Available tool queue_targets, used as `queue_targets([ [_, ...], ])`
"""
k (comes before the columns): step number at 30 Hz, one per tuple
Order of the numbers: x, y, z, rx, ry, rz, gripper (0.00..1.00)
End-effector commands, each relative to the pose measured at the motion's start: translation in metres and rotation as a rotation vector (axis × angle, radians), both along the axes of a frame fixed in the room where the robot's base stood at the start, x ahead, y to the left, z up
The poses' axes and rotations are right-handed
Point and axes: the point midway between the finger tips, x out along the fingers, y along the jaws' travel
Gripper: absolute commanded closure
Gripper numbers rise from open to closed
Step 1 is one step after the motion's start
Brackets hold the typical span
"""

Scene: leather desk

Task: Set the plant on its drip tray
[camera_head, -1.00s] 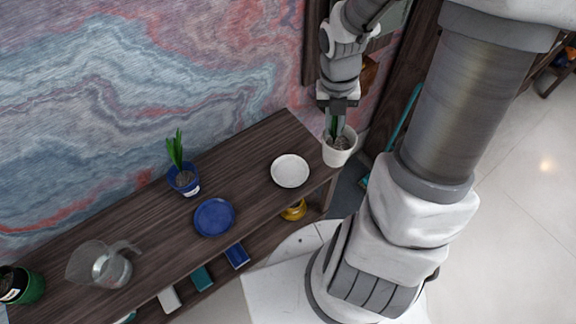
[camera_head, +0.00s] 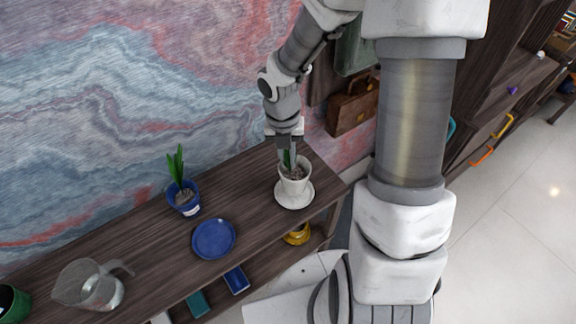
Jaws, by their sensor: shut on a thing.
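The plant in a white pot (camera_head: 294,179) is at the right part of the wooden shelf top. My gripper (camera_head: 287,157) is above the pot and shut on it at its rim; the fingertips are partly hidden by the leaves and the pot. The white drip tray (camera_head: 294,203) lies on the shelf top directly under the pot, its rim showing around the pot's base. The pot looks upright. I cannot tell whether its base touches the tray.
A blue plate (camera_head: 213,239) lies left of the white tray. A blue pot with a plant (camera_head: 183,199) stands behind it. A glass jug (camera_head: 92,286) and a green pot (camera_head: 12,304) are farther left. The wall runs close behind the shelf top (camera_head: 240,180).

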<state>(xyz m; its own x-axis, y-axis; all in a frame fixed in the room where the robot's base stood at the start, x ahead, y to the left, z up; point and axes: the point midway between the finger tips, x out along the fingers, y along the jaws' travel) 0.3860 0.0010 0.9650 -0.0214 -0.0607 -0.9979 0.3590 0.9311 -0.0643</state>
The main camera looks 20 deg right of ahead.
Motion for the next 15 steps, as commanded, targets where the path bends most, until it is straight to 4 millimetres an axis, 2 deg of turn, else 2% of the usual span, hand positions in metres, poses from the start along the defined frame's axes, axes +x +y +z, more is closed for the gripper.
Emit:
queue_targets([
  [3, -0.001, 0.000, -0.021, 0.000, 0.003, 0.003, 1.00],
  [6, -0.001, 0.000, -0.032, 0.000, 0.002, 0.002, 1.00],
  [15, 0.000, -0.001, -0.033, -0.001, 0.000, 0.001, 1.00],
])
